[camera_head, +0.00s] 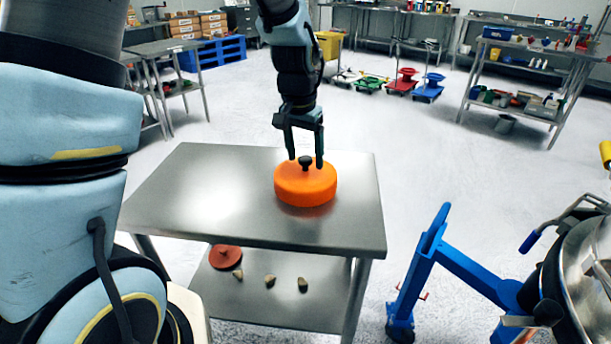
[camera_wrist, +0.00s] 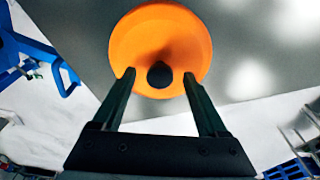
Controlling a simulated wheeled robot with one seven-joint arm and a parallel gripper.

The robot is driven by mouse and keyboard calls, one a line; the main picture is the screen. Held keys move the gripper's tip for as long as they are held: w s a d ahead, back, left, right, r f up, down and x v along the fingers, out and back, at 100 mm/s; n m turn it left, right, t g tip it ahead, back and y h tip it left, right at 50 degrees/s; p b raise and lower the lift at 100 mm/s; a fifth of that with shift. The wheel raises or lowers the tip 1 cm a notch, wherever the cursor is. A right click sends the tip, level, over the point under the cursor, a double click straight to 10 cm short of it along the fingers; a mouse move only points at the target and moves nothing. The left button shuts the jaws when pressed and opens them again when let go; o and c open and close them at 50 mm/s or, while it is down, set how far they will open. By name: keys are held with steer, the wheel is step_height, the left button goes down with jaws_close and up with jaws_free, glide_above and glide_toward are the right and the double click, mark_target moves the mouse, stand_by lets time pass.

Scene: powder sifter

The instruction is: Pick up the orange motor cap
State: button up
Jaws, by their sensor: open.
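The orange motor cap (camera_head: 305,184) is a thick round disc with a black knob (camera_head: 305,162) on top. It lies flat on the steel table (camera_head: 200,215), right of the table's middle. My gripper (camera_head: 305,160) points down over the cap with its fingers apart, one on each side of the knob in the head view. In the wrist view the cap (camera_wrist: 160,35) fills the upper middle and the knob (camera_wrist: 159,75) shows between the fingertips of my open gripper (camera_wrist: 158,75). I cannot tell whether the fingertips reach down beside the knob or stay just above it.
The lower shelf (camera_head: 235,298) holds a red-brown round piece (camera_head: 225,257) and several small tan pieces. A blue wheeled frame (camera_head: 430,262) and a metal machine (camera_head: 580,285) stand to the right. The tabletop around the cap is clear.

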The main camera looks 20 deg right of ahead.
jaws_close()
stand_by(0.6)
stand_by(0.8)
